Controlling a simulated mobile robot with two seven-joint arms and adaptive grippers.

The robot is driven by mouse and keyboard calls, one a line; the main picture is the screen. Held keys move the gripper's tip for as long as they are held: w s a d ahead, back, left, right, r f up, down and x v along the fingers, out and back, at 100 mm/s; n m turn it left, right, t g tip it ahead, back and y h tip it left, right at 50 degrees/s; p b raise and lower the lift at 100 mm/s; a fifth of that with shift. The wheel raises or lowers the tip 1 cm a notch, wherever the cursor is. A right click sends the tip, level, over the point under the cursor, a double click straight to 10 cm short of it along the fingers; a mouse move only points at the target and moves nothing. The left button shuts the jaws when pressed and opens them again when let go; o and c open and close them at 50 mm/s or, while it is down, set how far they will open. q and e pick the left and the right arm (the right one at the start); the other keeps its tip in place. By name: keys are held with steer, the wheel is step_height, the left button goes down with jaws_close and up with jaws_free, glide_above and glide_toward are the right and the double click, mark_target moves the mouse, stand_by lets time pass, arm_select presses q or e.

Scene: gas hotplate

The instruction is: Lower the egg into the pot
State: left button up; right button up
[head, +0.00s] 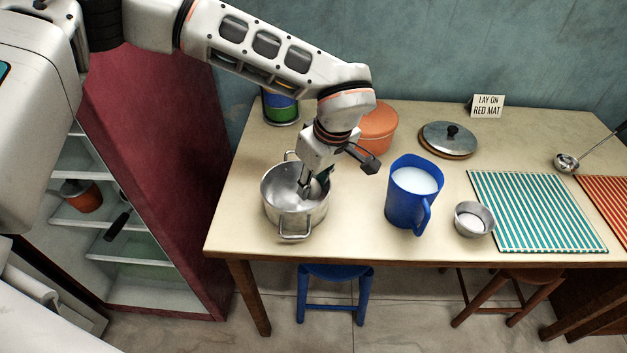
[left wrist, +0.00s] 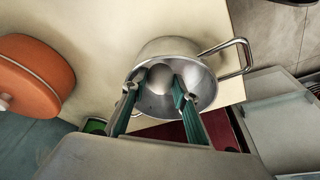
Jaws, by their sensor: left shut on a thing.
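The steel pot (head: 290,213) stands open near the table's left end, with loop handles at front and back. It also shows in the left wrist view (left wrist: 203,88). My left gripper (head: 315,187) points down into the right side of the pot's mouth. In the left wrist view its two green-backed fingers (left wrist: 155,90) are shut on the pale egg (left wrist: 160,77), against the pot's inside. Whether the egg touches the pot's bottom I cannot tell. My right gripper is in neither view.
A blue jug (head: 411,196) of white liquid and a small metal cup (head: 474,220) stand right of the pot. An orange container (head: 380,127), a lid (head: 448,139) and a tin (head: 279,107) are behind. A green striped mat (head: 535,211) and a ladle (head: 566,163) lie farther right.

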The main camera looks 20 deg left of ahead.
arm_select(q)
steer(key=shift+f, duration=0.5)
stand_by(0.3)
steer(key=o, duration=0.8)
steer(key=shift+r, duration=0.15)
